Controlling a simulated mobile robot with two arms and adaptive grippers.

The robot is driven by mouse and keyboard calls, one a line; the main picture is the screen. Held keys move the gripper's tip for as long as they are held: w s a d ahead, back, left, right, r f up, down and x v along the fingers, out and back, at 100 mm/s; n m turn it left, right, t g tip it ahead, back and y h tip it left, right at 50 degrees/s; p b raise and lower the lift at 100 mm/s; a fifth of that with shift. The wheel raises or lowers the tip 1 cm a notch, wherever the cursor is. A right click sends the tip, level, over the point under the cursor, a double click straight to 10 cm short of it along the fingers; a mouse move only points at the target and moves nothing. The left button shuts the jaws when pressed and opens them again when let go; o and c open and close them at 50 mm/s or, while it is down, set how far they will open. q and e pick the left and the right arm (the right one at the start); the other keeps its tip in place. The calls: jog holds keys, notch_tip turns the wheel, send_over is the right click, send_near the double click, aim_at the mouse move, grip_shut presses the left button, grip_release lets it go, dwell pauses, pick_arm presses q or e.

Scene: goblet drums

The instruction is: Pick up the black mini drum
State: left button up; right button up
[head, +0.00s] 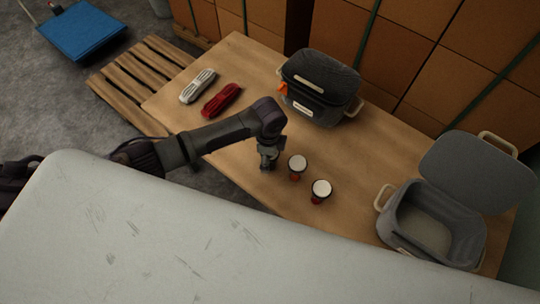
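Two small goblet drums stand upright on the wooden table (235,75), side by side. The left drum (296,175) and the right drum (319,198) both have white heads, dark rims and some red lower down. I cannot tell clearly which one is the black mini drum. My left gripper (268,165) points down just left of the left drum and looks apart from it. Its fingers are too small and dark to tell whether they are open. My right gripper is not in view.
A closed grey case (320,80) stands behind the drums. An open grey case (412,236) stands at the right. White rope (198,86) and red rope (221,100) lie left. A large pale surface (200,240) fills the foreground. Stacked boxes (440,60) stand behind.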

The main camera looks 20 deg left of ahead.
pick_arm(q)
jog(key=shift+c, duration=0.4)
jog(key=c, duration=1.2)
